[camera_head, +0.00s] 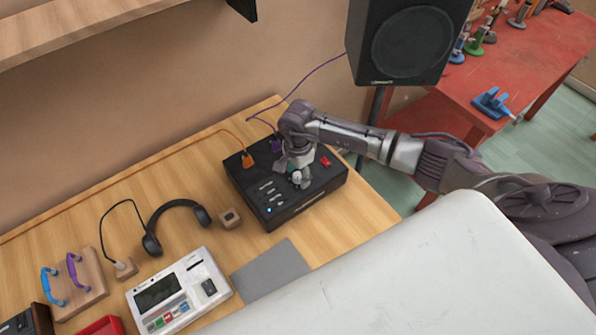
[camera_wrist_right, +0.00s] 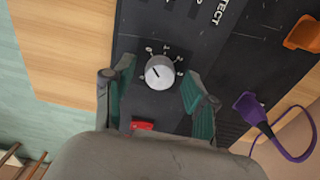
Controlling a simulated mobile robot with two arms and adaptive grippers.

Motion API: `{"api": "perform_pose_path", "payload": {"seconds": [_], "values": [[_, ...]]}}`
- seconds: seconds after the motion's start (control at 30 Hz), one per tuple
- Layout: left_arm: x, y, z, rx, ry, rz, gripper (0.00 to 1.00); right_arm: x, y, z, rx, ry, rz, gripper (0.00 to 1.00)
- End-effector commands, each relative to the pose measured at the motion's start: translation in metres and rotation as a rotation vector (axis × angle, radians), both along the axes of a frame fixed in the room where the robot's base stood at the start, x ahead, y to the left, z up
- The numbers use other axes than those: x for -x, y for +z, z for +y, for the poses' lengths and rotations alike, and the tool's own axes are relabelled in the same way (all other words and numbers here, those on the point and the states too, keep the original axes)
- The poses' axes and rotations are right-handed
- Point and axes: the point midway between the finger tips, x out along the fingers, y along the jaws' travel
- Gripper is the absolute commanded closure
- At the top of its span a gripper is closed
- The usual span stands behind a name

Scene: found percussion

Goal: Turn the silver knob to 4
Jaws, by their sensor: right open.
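The silver knob (camera_wrist_right: 159,72) sits on the black box (camera_head: 265,205), with a printed scale around it. In the right wrist view its dark pointer line slants toward the upper left of the picture, near the 0 mark; the other scale marks are too small to read surely. My right gripper (camera_wrist_right: 158,77) is open, with one green-padded finger on each side of the knob and a visible gap to both. In the head view my right gripper (camera_head: 299,168) is over the box and partly hides the knob. My left gripper is in neither view.
On the box are a red switch (camera_wrist_right: 143,125), an orange plug (camera_head: 247,160) and a purple plug (camera_wrist_right: 248,105). Headphones (camera_head: 152,243), a small wooden block (camera_head: 230,218), a grey mat (camera_head: 270,271) and a white device (camera_head: 140,299) lie left of or before it. A speaker (camera_head: 410,42) stands behind.

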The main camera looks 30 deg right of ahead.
Motion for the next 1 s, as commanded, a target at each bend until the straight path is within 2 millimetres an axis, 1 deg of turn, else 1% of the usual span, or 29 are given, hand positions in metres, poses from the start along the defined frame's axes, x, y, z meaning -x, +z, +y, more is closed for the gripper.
{"api": "perform_pose_path", "payload": {"seconds": [0.07, 0.17, 0.4, 0.43, 0.73, 0.87, 1.0], "values": [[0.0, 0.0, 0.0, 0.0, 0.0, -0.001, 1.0, 0.0, 0.0, 0.0, 0.0, 0.0, 0.0, 0.43], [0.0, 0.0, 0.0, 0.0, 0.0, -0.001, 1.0, 0.0, 0.0, 0.0, 0.0, 0.0, 0.0, 0.58], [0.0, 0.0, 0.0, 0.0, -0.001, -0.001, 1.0, 0.0, 0.0, 0.0, 0.0, 0.0, 0.0, 0.98], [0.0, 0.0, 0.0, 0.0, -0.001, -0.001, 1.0, 0.0, 0.0, 0.0, 0.0, -0.001, 0.0, 1.0], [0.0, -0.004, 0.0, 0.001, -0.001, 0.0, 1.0, 0.0, 0.0, 0.0, 0.001, -0.036, -0.001, 1.0], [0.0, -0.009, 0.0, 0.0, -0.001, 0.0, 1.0, 0.0, -0.001, -0.001, 0.001, -0.095, -0.001, 1.0], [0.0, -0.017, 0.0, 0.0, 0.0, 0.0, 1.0, -0.001, -0.002, 0.0, 0.0, -0.193, -0.002, 1.0]]}}
